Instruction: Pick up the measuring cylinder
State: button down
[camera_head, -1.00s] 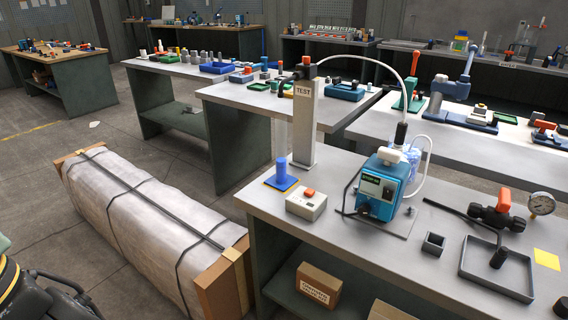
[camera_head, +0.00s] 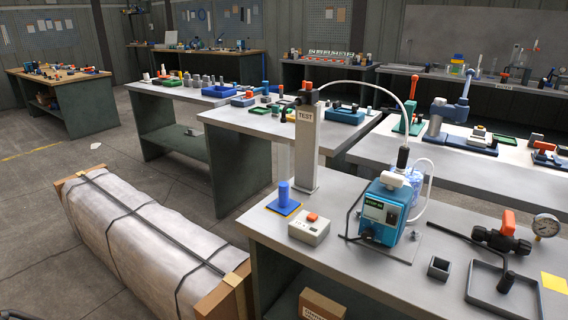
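The measuring cylinder (camera_head: 284,165) is a tall clear tube, blue in its lower part. It stands upright on a blue square pad (camera_head: 283,207) at the left end of the near bench. It is just left of the grey column marked TEST (camera_head: 306,150). The clear upper part is faint against the background, and I cannot tell whether the blue is liquid or solid. My gripper is not in view; only a sliver of something dark shows at the bottom left edge.
A blue dosing pump (camera_head: 385,212) with tubing stands to the right. A long wrapped crate (camera_head: 150,245) lies on the floor left of the near bench (camera_head: 345,262). Floor farther left is open.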

aim_at(284, 205)
jog(key=i+z, duration=0.5)
jog(key=z, duration=0.15)
jog(key=i+j+z, duration=0.2)
jog(key=z, duration=0.15)
jog(key=i, duration=0.05)
